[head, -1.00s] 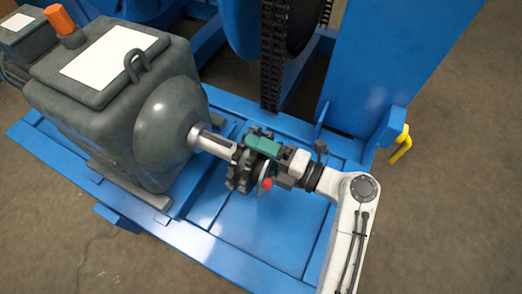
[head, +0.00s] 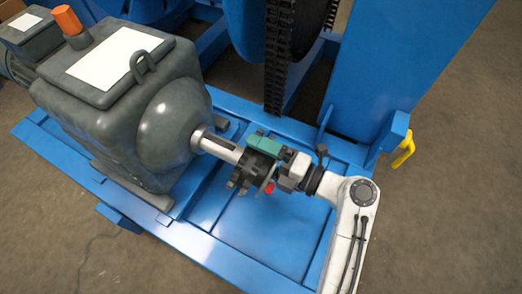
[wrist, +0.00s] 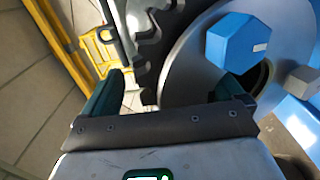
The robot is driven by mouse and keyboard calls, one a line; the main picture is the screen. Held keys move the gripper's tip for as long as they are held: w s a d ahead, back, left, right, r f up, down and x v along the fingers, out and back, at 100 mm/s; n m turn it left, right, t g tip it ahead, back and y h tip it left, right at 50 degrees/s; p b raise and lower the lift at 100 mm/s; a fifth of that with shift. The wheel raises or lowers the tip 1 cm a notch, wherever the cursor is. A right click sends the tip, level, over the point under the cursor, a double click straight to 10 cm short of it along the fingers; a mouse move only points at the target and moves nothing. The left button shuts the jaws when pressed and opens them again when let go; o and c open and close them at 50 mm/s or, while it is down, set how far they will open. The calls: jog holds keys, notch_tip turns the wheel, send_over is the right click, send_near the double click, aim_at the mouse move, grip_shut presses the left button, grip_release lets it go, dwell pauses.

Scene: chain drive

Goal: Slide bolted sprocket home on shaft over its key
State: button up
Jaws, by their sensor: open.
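The dark toothed sprocket (head: 240,177) is around the outer end of the bright steel shaft (head: 222,148), with bare shaft showing between it and the gearbox. A dark strip runs along the shaft; I cannot tell whether it is the key. In the head view, my gripper (head: 264,165) is at the sprocket's outer side. Contact cannot be made out.
The grey gearbox (head: 130,110) stands on the blue base frame (head: 265,225). A dark chain (head: 278,75) hangs behind the shaft. A blue upright (head: 405,60) with a yellow hook (head: 404,153) stands to the right. Open floor lies right and in front.

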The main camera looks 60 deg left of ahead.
jog(key=p+v, duration=0.2)
jog(key=v, duration=0.8)
jog(key=shift+w+d+r, duration=0.25)
jog(key=shift+w+d, duration=0.05)
jog(key=shift+c, duration=0.4)
